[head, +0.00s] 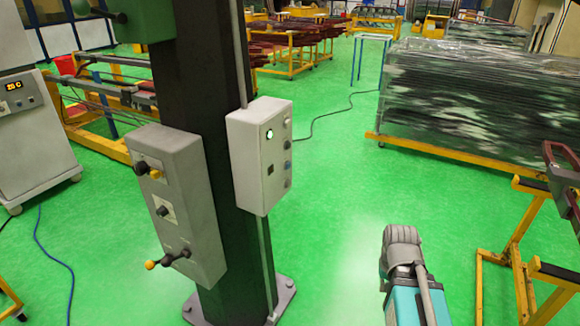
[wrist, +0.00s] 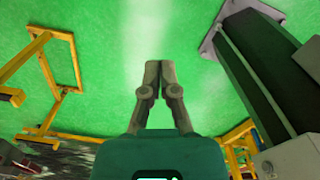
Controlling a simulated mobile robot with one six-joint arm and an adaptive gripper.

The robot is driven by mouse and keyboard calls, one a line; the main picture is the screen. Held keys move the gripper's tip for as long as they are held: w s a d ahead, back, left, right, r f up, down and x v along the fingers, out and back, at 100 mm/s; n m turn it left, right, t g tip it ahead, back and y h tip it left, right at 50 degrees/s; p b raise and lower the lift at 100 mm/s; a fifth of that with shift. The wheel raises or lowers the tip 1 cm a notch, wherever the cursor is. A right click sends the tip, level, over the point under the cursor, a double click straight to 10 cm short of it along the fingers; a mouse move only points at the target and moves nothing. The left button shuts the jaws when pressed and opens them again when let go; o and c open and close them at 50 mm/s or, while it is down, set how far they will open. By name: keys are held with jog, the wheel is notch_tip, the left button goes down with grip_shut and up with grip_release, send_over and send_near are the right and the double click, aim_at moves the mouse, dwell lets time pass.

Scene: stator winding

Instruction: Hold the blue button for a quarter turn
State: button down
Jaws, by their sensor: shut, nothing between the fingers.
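A light grey control box (head: 245,165) is fixed to a dark column (head: 195,120). Its face has a lit green-white button (head: 269,134) and a small dark square (head: 269,170). Its narrow right side carries several small knobs or buttons. One of them looks bluish (head: 288,165), but it is too small to be sure that it is the blue button. My gripper (head: 403,236) is to the right of the box and apart from it, over the green floor. In the wrist view my gripper (wrist: 159,66) has its fingers together and empty.
A second grey box (head: 180,215) with levers and knobs is on the column's left. The column's foot plate (head: 283,292) is bolted to the floor. Green floor between column and gripper is clear.

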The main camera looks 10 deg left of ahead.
aim_at(288, 166)
jog(key=w+a+r+m+t+y+b, duration=0.2)
jog(key=w+a+t, duration=0.2)
jog(key=w, duration=0.9)
jog(key=w+a+r+m+t+y+b, duration=0.2)
jog(key=w+a+t, duration=0.3)
jog(key=w+a, duration=0.5)
jog(key=w+a+r+m+t+y+b, duration=0.2)
jog(key=w+a, duration=0.6)
jog(key=w, duration=0.8)
notch_tip(288, 166, up, 2)
jog(key=t, duration=0.2)
jog(key=shift+t+y, duration=0.4)
jog(key=shift+s+a, duration=0.1)
jog(key=shift+a, duration=0.1)
jog(key=w+a, duration=0.3)
jog(key=a, duration=0.5)
